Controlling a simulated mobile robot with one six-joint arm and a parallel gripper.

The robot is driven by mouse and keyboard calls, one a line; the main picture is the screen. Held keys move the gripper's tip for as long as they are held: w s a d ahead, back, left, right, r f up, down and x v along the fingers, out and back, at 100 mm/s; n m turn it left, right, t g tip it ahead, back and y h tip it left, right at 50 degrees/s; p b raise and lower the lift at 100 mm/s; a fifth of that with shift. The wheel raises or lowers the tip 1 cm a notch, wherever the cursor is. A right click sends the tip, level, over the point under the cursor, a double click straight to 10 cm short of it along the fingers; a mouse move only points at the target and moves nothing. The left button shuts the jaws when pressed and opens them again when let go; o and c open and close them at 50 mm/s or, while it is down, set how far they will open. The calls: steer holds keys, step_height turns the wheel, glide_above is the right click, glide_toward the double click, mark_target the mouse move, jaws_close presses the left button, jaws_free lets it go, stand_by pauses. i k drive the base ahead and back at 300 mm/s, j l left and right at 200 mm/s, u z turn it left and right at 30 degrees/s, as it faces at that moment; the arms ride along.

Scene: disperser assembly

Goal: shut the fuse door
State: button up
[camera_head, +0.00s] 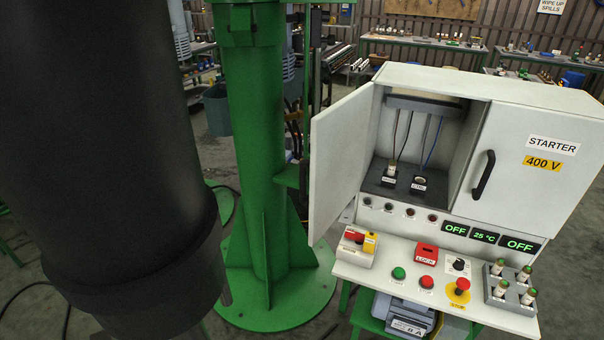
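The fuse door (338,165) is a pale grey panel on the left of the white cabinet (425,75). It stands wide open, swung out toward me and to the left from the left edge of the opening. Inside the open compartment are two dark holders on a shelf, with wires hanging above. The left holder carries a pale upright fuse (392,170). The right holder (419,183) shows no upright fuse. A large dark link of my arm fills the left of the view, apart from the door in the picture. No gripper fingers can be made out.
A closed door (535,165) marked STARTER 400 V has a black handle (483,175). Below are buttons, displays, a red LOCK block (426,254) and a fuse tray (510,290) with several fuses. A green column (255,140) stands left of the open door.

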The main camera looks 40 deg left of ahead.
mark_target(338, 133)
steer(key=k+j, duration=0.15)
steer(key=j, duration=0.25)
steer(key=k+j, duration=0.15)
steer(key=j, duration=0.25)
steer(key=k+j, duration=0.15)
steer(key=j, duration=0.2)
steer(key=k+j, duration=0.2)
steer(key=j, duration=0.2)
steer(key=k+j, duration=0.15)
steer(key=j, duration=0.25)
steer(key=k+j, duration=0.15)
steer(key=j, duration=0.25)
steer(key=k+j, duration=0.15)
steer(key=j, duration=0.25)
steer(key=l+u, duration=0.05)
